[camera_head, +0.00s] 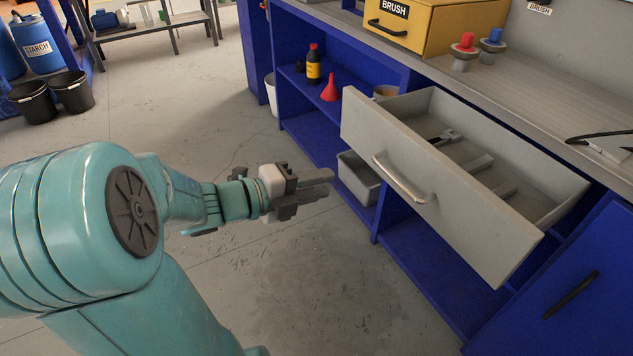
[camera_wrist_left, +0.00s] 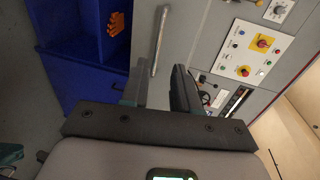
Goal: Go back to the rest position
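My left arm, teal, comes in from the left in the head view. My left gripper (camera_head: 328,184) is in front of the blue bench, left of the pulled-out grey drawer (camera_head: 440,190) and apart from its handle (camera_head: 398,178). In the left wrist view a gap shows between the two dark fingers (camera_wrist_left: 160,88), with nothing held. A long metal handle (camera_wrist_left: 160,40) on a grey front shows beyond the fingertips. My right gripper is in neither view.
The open drawer juts out over the floor and holds a dark tool. A grey bin (camera_head: 358,178), a red funnel (camera_head: 331,88) and a bottle (camera_head: 314,66) sit on the blue shelves. A yellow box (camera_head: 440,25) stands on the bench.

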